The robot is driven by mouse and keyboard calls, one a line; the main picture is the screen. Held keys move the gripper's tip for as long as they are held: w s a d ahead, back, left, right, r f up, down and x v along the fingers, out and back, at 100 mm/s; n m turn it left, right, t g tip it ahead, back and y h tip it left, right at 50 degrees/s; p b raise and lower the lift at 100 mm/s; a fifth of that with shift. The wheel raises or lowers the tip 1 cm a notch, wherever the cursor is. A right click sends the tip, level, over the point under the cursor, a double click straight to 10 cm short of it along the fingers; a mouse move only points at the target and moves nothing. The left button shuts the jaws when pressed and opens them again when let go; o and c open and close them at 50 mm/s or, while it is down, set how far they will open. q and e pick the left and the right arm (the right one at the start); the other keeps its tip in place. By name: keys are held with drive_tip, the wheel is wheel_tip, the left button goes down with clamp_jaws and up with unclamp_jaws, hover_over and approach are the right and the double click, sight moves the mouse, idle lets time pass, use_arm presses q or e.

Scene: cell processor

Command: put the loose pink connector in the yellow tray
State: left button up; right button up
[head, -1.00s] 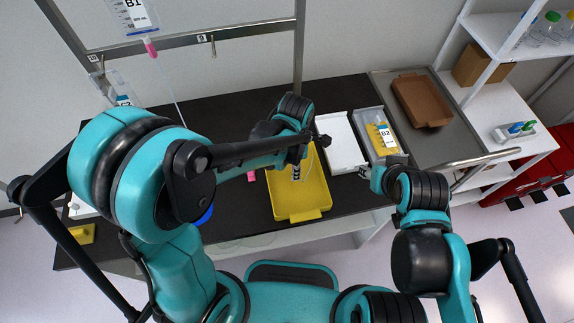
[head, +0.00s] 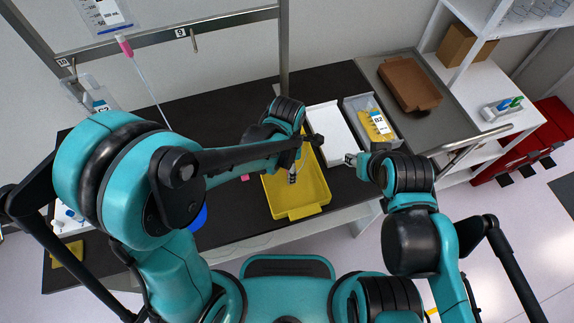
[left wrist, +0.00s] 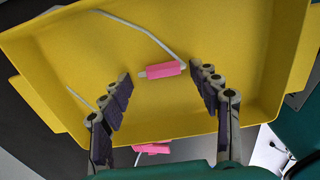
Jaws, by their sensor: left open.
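In the left wrist view a pink connector (left wrist: 162,70) with pale ends shows against the floor of the yellow tray (left wrist: 230,35), between my open left fingers and clear of both. A thin white tube (left wrist: 140,28) runs to its right end. A second pink piece (left wrist: 152,149) shows outside the tray's edge; in the head view a pink piece (head: 245,178) is on the dark bench left of the yellow tray (head: 310,205). My left gripper (head: 293,174) points down over the tray, partly hidden by its arm. My right gripper (head: 351,160) is right of the tray, its jaws too small to judge.
A white tray (head: 335,130) and a grey bin (head: 352,103) with a B2-labelled yellow item (head: 378,122) stand right of the yellow tray. A brown tray (head: 408,84) is farther right. A hanging bag with a pink port (head: 124,45) and tube is at upper left. A blue object (head: 200,217) is left.

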use_arm(q)
drive_tip(key=shift+r, duration=0.25)
wheel_tip(320, 180, up, 12)
drive_tip(key=p, duration=0.4)
drive_tip(key=s+a+r+m+t, duration=0.2)
drive_tip(key=a+m+t, duration=0.1)
drive_tip(key=a+m, duration=0.5)
drive_tip(key=s+a+r+m+t, duration=0.3)
drive_tip(key=a+m, duration=0.6)
drive_tip(key=m, duration=0.4)
drive_tip(key=shift+a+r+t, duration=0.25)
drive_tip(key=shift+r+t, duration=0.1)
drive_tip(key=shift+t, duration=0.25)
drive_tip(key=shift+s, duration=0.1)
